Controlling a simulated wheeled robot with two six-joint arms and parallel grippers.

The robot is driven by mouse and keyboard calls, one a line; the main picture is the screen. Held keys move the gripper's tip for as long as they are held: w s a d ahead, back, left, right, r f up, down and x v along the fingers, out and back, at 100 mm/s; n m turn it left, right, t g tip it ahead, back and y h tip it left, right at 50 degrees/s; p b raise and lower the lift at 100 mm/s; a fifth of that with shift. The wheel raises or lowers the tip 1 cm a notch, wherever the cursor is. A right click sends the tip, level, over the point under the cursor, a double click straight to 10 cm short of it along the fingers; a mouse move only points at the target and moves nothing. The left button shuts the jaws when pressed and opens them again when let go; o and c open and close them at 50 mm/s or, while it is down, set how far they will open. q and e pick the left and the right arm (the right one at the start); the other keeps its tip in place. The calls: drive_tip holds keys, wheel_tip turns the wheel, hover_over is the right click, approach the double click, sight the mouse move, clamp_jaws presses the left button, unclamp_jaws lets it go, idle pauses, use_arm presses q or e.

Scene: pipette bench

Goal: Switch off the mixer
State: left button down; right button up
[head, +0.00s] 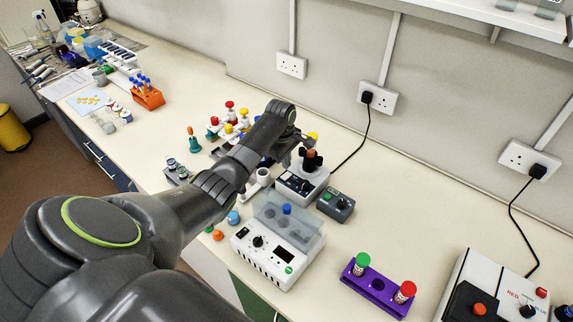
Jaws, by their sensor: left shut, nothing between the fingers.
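A small white bench unit (298,190) with dark controls on its front and a black top holding a brown-orange piece looks like the mixer. It stands near the middle of the bench. A small grey switch box (340,208) with a green button sits just right of it. My left arm reaches in from the left, and my left gripper (303,143) is above and behind the mixer's black top. It is shut and empty; I cannot tell whether it touches the top. My arm hides part of the bench behind it. My right gripper is not in view.
A white device with a clear lid (268,262) stands in front of the mixer. A purple rack (376,287) with green- and red-capped tubes is at the right. A white-and-black device (483,295) fills the right corner. Bench is clear between the mixer and the wall sockets.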

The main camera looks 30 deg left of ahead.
use_arm(q)
wheel_tip(320, 180, up, 2)
drive_tip(key=shift+w+d+r+b, duration=0.1)
drive_tip(key=shift+d+r+b, duration=0.1)
drive_tip(key=shift+b, duration=0.85)
wheel_tip(320, 180, up, 6)
drive_tip(key=b, duration=0.2)
hover_over(288, 175)
drive_tip(key=shift+d+r, duration=0.15)
drive_tip(key=shift+r, duration=0.75)
drive_tip(key=shift+w+f, duration=0.1)
